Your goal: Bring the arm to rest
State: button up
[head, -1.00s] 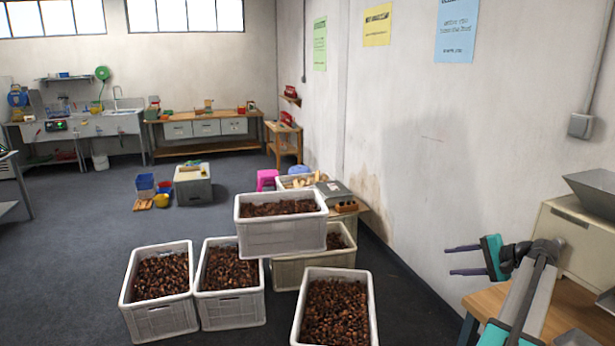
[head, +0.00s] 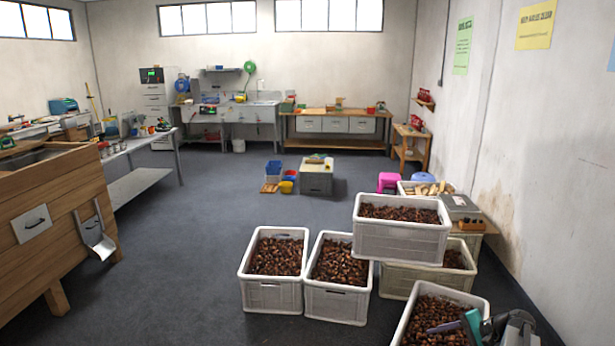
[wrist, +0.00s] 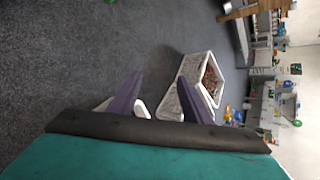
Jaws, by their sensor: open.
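My gripper (head: 452,326) shows at the lower right of the head view, in front of the nearest chestnut crate (head: 398,332). One purple finger is clear there, and the rest is cut off by the frame edge. Beyond the fingers, a white crate (wrist: 184,70) of chestnuts lies sideways in the picture. I cannot tell from the head view how high my gripper is above the crate.
White crates of chestnuts stand on the floor, two side by side (head: 268,294) (head: 335,303). Another crate (head: 400,243) sits raised behind. A wooden bin (head: 50,230) with a metal chute stands at the left. The dark floor (head: 200,230) between is clear. A wall (head: 515,150) runs along the right.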

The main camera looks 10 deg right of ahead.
jog(key=s+a+f+n+g, duration=0.25)
jog(key=a+f, duration=0.45)
jog(key=a, duration=0.5)
jog(key=s+a+f+n+g, duration=0.1)
jog(key=s+a+f+g, duration=0.4)
jog(key=a, duration=0.7)
jog(key=s+a+f+n+g, duration=0.1)
jog(key=s+a+f+n, duration=0.1)
jog(key=a+f, duration=0.75)
jog(key=s+a+f+n+g+h, duration=0.3)
jog(key=s+a+f+n, duration=0.15)
jog(key=s+a, duration=0.75)
jog(key=s+d+f+n+h, duration=0.2)
jog(key=s+d+n+h, duration=0.1)
jog(key=s+d, duration=0.5)
jog(key=shift+s+f+n+h, duration=0.4)
jog(key=shift+s+h, duration=0.4)
jog(key=shift+s, duration=0.3)
jog(key=shift+d, duration=0.1)
